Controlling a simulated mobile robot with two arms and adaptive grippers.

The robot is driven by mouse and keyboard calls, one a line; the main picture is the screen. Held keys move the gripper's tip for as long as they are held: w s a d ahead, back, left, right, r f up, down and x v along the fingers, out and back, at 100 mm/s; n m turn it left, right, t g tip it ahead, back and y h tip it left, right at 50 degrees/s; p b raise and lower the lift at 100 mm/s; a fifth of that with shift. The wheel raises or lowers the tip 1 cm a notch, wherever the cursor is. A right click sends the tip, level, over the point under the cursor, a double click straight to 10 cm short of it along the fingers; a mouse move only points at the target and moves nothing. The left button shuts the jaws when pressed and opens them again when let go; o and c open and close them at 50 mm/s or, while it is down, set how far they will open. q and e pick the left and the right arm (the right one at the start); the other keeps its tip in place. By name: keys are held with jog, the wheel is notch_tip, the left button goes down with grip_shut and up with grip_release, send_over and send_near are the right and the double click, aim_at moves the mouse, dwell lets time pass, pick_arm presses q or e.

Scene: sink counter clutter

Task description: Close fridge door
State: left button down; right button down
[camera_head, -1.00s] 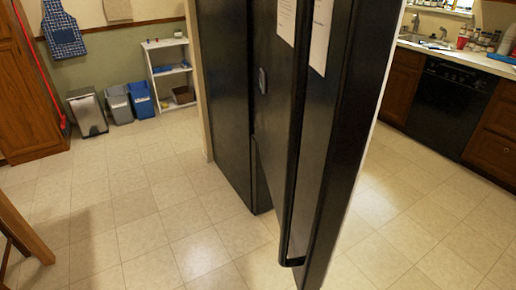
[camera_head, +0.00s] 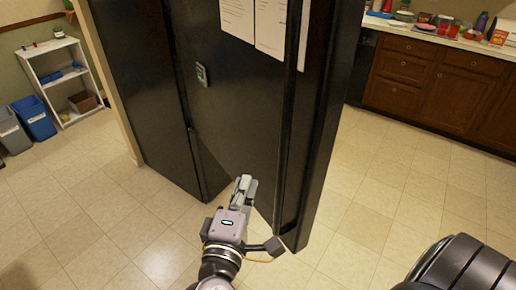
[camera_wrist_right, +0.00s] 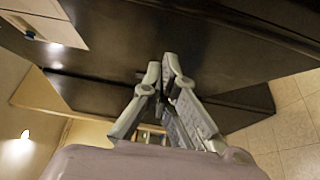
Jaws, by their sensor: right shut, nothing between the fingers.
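The black fridge door (camera_head: 235,110) stands ajar in the head view, its face turned left and toward me, with papers and a small panel on it. Its long handle (camera_head: 292,120) runs down near the right edge. The black fridge front (camera_head: 130,80) is to its left. My right gripper (camera_head: 243,185) is shut and empty, in front of the lower part of the door face. Whether it touches the door I cannot tell. In the right wrist view its fingertips (camera_wrist_right: 168,65) meet before the dark door surface (camera_wrist_right: 210,55). My left gripper is out of view.
A white shelf (camera_head: 65,85) and blue and grey bins (camera_head: 33,118) stand at the left. Wooden cabinets with a cluttered counter (camera_head: 450,40) are at the back right. Tiled floor (camera_head: 100,200) is clear on both sides of the door.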

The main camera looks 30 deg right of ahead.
jog(key=p, duration=0.3)
send_near(272, 137)
jog(key=w+a, duration=0.1)
jog(key=w, duration=0.2)
jog(key=d+p, duration=0.1)
jog(key=d, duration=0.3)
jog(key=shift+d+r, duration=0.15)
jog(key=shift+w, duration=0.1)
